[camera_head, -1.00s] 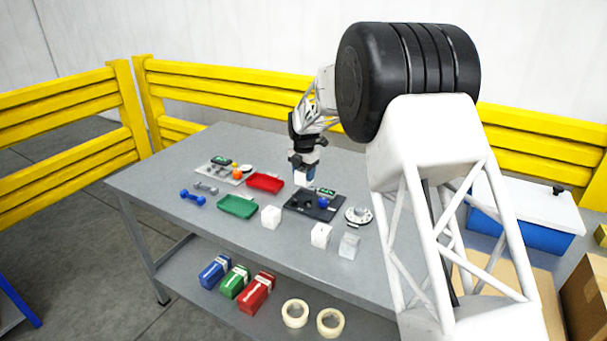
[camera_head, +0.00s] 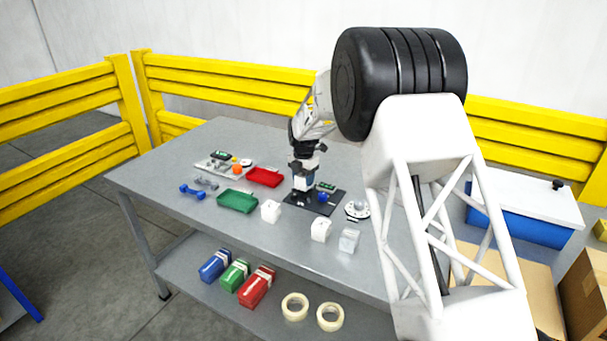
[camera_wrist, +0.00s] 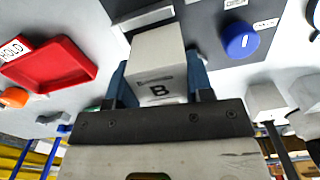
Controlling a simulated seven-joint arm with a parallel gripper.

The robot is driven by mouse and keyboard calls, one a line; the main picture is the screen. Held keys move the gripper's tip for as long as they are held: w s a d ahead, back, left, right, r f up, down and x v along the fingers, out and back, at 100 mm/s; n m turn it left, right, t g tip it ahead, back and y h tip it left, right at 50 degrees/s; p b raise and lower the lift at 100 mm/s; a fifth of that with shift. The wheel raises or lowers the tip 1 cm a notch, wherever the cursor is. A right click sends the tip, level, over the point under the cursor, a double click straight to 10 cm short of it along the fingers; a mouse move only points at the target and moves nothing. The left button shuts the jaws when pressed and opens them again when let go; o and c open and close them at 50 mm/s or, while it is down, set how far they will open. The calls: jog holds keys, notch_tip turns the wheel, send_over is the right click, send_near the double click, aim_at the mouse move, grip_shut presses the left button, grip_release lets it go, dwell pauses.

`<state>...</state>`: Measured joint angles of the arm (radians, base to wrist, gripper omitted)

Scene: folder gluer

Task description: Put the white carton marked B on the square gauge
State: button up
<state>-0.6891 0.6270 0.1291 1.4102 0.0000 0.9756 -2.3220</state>
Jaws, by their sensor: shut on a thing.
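My gripper (camera_wrist: 158,75) has its blue fingers shut on the white carton (camera_wrist: 158,50), whose letter B shows in the wrist view. In the head view my gripper (camera_head: 302,184) is low over the left part of a dark plate (camera_head: 325,208). That plate carries a blue knob (camera_head: 322,197) and a small green display. In the wrist view a pale-edged strip (camera_wrist: 145,18) on the dark plate lies just beyond the carton. I cannot tell which fixture is the square gauge, or whether the carton touches the plate.
A red tray (camera_head: 264,177) and a green tray (camera_head: 238,201) lie to the left. A round silver fixture (camera_head: 357,210) is right of the plate. A light plate (camera_head: 215,168) is farther left.

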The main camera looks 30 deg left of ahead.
jog(key=shift+f, duration=0.8)
jog(key=o, duration=1)
jog(key=shift+c, duration=0.2)
jog(key=shift+r, duration=0.1)
jog(key=shift+r, duration=4.85)
